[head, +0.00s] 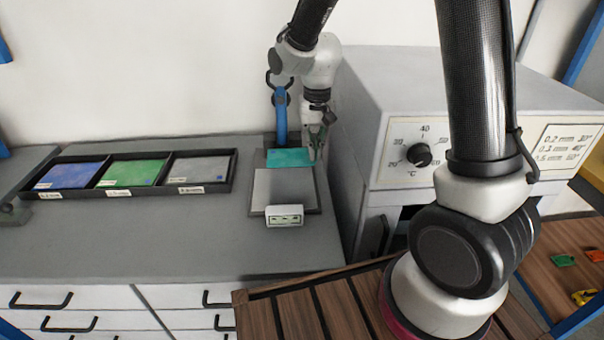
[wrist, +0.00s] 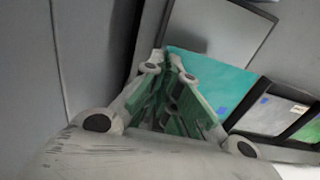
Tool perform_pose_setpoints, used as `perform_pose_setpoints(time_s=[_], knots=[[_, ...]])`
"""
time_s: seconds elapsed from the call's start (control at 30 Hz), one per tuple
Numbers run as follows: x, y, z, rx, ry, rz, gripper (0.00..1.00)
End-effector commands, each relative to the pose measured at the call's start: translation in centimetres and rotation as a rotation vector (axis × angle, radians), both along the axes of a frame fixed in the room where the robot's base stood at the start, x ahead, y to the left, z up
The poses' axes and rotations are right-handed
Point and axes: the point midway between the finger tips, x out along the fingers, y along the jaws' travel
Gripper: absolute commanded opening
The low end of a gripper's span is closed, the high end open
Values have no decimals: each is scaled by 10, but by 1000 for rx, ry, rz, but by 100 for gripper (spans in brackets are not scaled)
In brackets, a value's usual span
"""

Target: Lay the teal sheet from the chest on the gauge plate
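The teal sheet (head: 290,157) lies level over the far end of the gauge plate (head: 268,190), a pale grey plate with a darker border. I cannot tell whether sheet and plate touch. My gripper (head: 316,150) is at the sheet's right edge, pointing down. In the wrist view the fingertips (wrist: 165,58) come together at the edge of the teal sheet (wrist: 212,78), which stretches away to the right. The fingers look shut on that edge. The gauge plate (wrist: 225,30) is bare beyond the sheet.
A white readout box (head: 285,216) stands at the plate's near end. A black tray (head: 106,193) with blue, green and grey sheets lies to the left. A grey oven with a dial (head: 419,155) stands close on the right. A blue curved part (head: 281,118) rises behind the plate.

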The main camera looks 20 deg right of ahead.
Motion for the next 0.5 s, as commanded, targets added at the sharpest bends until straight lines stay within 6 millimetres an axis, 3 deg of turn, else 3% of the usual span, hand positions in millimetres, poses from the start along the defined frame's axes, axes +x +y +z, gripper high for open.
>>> perform_pose_setpoints(time_s=[0.1,0.5], knots=[[0,0,-24,-1,3,0,0],[0,0,-71,-1,3,0,0]])
